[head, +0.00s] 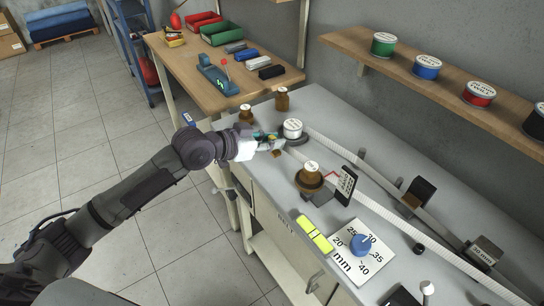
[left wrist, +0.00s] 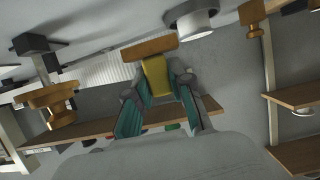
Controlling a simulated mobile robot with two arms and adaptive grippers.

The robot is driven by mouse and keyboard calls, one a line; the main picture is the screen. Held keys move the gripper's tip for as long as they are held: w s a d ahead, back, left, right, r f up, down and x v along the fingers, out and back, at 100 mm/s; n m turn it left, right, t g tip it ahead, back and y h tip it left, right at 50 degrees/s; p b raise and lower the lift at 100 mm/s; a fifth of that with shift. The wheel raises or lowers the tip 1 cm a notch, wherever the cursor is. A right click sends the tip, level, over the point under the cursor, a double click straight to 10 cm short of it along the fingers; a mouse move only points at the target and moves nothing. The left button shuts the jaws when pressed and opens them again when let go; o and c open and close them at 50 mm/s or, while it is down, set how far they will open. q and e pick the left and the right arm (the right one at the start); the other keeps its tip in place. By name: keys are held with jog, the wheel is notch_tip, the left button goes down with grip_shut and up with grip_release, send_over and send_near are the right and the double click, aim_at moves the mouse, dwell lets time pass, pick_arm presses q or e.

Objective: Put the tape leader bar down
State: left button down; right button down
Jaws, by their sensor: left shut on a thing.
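My left gripper (head: 266,142) reaches over the near edge of the grey bench, beside a white-topped round spool (head: 292,128). In the left wrist view, the left gripper (left wrist: 163,92) is shut on the yellow grip of the tape leader bar (left wrist: 150,47). The bar's brown crosspiece lies just beyond the fingertips. In the head view only a small brown piece of the bar (head: 276,154) shows below the fingers. I cannot tell whether the bar touches the bench. My right gripper is not in view.
A brown spool with a white top (head: 311,168) and a black sign (head: 346,185) stand right of the gripper. A pale track runs across the bench. A yellow-green block (head: 314,234) and a blue dial on a numbered plate (head: 347,254) sit nearer.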

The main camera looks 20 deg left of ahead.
aim_at(272, 165)
pick_arm(q)
jog(key=shift+f, duration=2.6)
jog(key=c, duration=1)
grip_release()
jog(key=shift+c, duration=0.2)
jog(key=shift+r, duration=0.1)
jog(key=b+v, duration=0.1)
jog(key=v, duration=1.1)
